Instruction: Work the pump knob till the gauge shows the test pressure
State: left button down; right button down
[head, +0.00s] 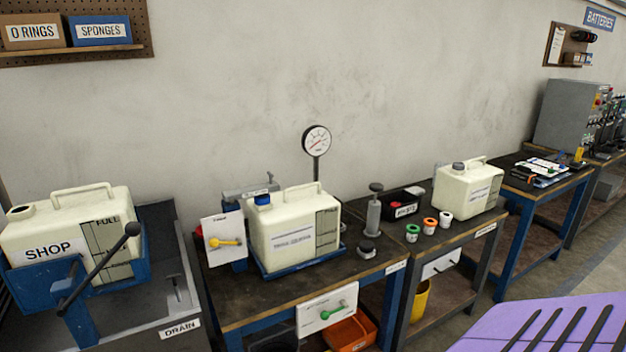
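A grey upright pump cylinder (373,216) stands on the middle workbench, with a dark round pump knob (376,187) on top. The round white gauge (317,140) stands on a dark post behind a cream tank (292,232). It has a red needle, but its scale is too small to read. The cream tank has a blue cap and sits in a blue tray, left of the pump. A short dark-topped fitting (367,248) stands in front of the pump. Neither of my grippers is in view.
A tank marked SHOP (62,235) sits at left above a grey drain basin. Small coloured rolls (430,226), a black bin (402,203) and another cream tank (466,188) stand right of the pump.

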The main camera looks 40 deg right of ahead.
aim_at(377, 188)
jog(key=z, duration=1.75)
